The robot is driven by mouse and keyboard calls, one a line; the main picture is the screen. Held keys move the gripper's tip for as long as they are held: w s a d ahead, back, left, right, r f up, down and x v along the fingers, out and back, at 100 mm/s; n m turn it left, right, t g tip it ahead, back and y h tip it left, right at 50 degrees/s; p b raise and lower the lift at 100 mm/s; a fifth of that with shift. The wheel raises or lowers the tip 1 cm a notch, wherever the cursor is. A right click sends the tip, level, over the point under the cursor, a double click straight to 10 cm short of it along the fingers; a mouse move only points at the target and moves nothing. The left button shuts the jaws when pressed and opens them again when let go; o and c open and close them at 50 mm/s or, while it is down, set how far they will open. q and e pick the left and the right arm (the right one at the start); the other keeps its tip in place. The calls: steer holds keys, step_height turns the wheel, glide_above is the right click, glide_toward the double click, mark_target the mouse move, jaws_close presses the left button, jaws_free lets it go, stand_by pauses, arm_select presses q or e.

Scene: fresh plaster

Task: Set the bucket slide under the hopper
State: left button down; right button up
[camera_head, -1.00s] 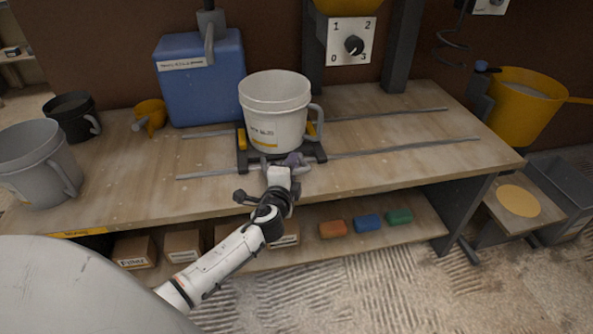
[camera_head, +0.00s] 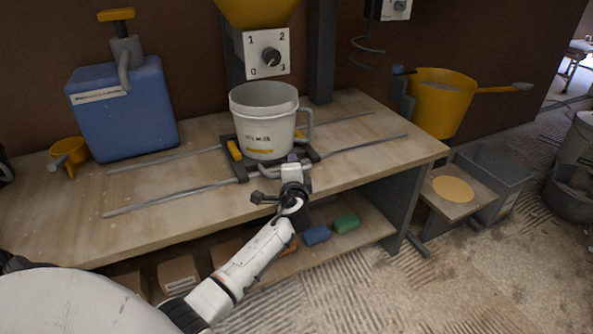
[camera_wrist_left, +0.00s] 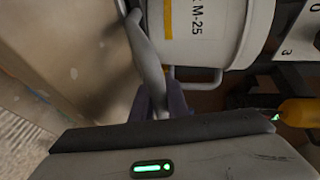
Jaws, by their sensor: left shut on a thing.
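The bucket slide (camera_head: 241,172) is a dark frame with yellow clips on two metal rails (camera_head: 170,197) along the bench. A white bucket (camera_head: 264,118) stands upright on it, handle to the right. The yellow hopper (camera_head: 257,10) is cut by the top edge; the bucket appears roughly below it, in front of its dial panel (camera_head: 269,53). My left gripper (camera_head: 292,165) is shut at the slide's front grey bar. In the left wrist view a grey bar (camera_wrist_left: 147,50) runs into the jaws beside the bucket (camera_wrist_left: 210,30). My right gripper is not in view.
A yellow bucket (camera_head: 440,100) hangs beyond the right end. Blue and green blocks lie on the lower shelf. The rails right of the slide are clear.

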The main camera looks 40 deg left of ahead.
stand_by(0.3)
arm_select(q)
steer(key=c, duration=1.7)
jaws_free()
steer(key=shift+w, duration=0.1)
steer(key=shift+c, duration=0.2)
steer(key=shift+d, duration=0.1)
steer(key=p+v, duration=0.2)
steer(key=v, duration=0.8)
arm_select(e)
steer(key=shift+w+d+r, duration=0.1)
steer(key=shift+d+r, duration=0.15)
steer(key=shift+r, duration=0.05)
